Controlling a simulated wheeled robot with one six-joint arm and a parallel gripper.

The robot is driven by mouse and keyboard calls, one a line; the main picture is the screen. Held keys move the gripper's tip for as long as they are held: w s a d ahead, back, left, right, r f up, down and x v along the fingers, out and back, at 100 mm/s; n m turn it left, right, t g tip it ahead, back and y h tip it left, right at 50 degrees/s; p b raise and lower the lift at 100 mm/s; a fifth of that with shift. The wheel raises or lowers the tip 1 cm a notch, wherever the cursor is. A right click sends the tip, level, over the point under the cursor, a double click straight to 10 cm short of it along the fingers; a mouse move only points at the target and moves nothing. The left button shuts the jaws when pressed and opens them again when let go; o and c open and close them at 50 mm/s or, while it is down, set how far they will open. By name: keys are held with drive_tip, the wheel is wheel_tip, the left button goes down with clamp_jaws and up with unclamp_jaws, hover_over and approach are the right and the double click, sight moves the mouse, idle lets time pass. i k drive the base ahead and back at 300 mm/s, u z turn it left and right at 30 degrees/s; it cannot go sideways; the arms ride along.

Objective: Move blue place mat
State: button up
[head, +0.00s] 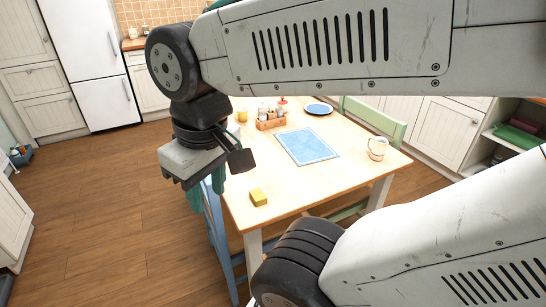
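The blue place mat (307,146) is a light blue rectangle with a paler border. It lies flat on the wooden table (290,187), near the middle of the top, and nothing stands on it. My gripper (206,189) hangs at the table's left edge, to the left of the mat and well apart from it. Its two teal fingers point down and look spread apart, with nothing seen between them. The finger tips are small and partly hidden by the grey gripper body.
A yellow sponge-like block (258,197) lies near the table's front left. A cream mug (377,148) stands right of the mat. A wooden caddy (270,122), a blue plate (319,108) and a yellow cup (242,115) are behind. A blue chair (216,235) stands at the left side.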

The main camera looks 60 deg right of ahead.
sight(304, 146)
drive_tip(key=z, duration=1.75)
drive_tip(key=k, duration=1.25)
drive_tip(key=z, duration=0.55)
drive_tip(key=i, duration=0.5)
drive_tip(key=z, duration=0.8)
drive_tip(key=i, duration=1.4)
drive_tip(key=u, duration=0.85)
drive_tip(key=i, duration=0.65)
drive_tip(key=u, duration=0.65)
